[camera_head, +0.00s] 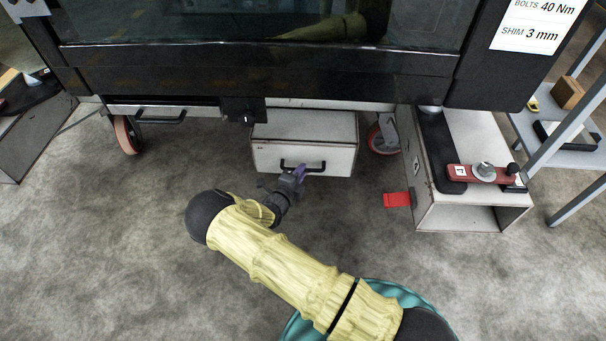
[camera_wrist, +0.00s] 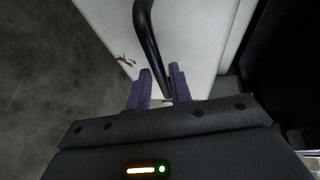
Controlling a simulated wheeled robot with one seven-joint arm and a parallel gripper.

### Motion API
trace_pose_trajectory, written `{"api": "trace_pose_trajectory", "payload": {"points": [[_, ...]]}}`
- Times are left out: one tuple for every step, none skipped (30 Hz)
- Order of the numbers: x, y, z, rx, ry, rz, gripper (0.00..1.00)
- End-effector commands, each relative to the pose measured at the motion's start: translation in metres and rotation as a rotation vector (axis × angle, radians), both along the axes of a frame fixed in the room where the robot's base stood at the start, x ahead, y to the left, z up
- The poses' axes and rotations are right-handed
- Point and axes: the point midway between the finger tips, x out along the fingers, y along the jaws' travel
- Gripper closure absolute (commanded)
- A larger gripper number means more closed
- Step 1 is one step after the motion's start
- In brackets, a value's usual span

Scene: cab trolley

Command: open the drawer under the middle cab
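The drawer (camera_head: 303,158) under the middle cab has a pale front with a black bar handle (camera_head: 317,165). It stands low, below the cab's dark lower edge. My gripper (camera_head: 298,174) is at the left part of this handle. In the wrist view, the handle (camera_wrist: 147,35) runs down between the two purple fingers of my gripper (camera_wrist: 161,80). The fingers stand close together on either side of the bar and appear closed on it. Their exact contact is partly hidden.
The dark cab (camera_head: 260,80) spans above the drawer. Red-rimmed wheels stand left (camera_head: 127,135) and right (camera_head: 383,138). A pale open-fronted box (camera_head: 475,217) with a red tool (camera_head: 470,173) on it stands to the right, with a red tag (camera_head: 397,199) beside it. The floor before the drawer is otherwise clear.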

Motion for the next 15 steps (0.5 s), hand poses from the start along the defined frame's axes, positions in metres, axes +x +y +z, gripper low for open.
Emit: {"api": "trace_pose_trajectory", "payload": {"points": [[0.006, -0.003, -0.005, 0.001, 0.000, -0.001, 0.79], [0.009, -0.005, -0.005, 0.001, 0.000, -0.001, 0.79], [0.013, -0.006, -0.005, 0.001, 0.000, -0.001, 0.79], [0.015, -0.007, -0.005, 0.001, 0.000, -0.001, 0.79], [0.016, -0.007, -0.005, 0.001, 0.000, 0.000, 0.79], [0.017, -0.008, -0.005, 0.000, 0.000, 0.001, 0.79], [0.018, -0.008, -0.004, 0.000, 0.000, 0.001, 0.79], [0.018, -0.008, -0.004, 0.000, 0.000, 0.001, 0.79], [0.019, -0.008, -0.004, -0.001, 0.000, 0.001, 0.79], [0.018, -0.008, -0.004, -0.001, 0.000, 0.001, 0.79], [0.018, -0.008, -0.003, -0.001, 0.000, 0.001, 0.79], [0.018, -0.008, -0.003, -0.001, 0.000, 0.001, 0.79], [0.018, -0.008, -0.003, -0.001, 0.000, 0.001, 0.79], [0.018, -0.008, -0.003, -0.001, 0.000, 0.001, 0.79], [0.018, -0.008, -0.003, -0.001, 0.000, 0.001, 0.85]]}}
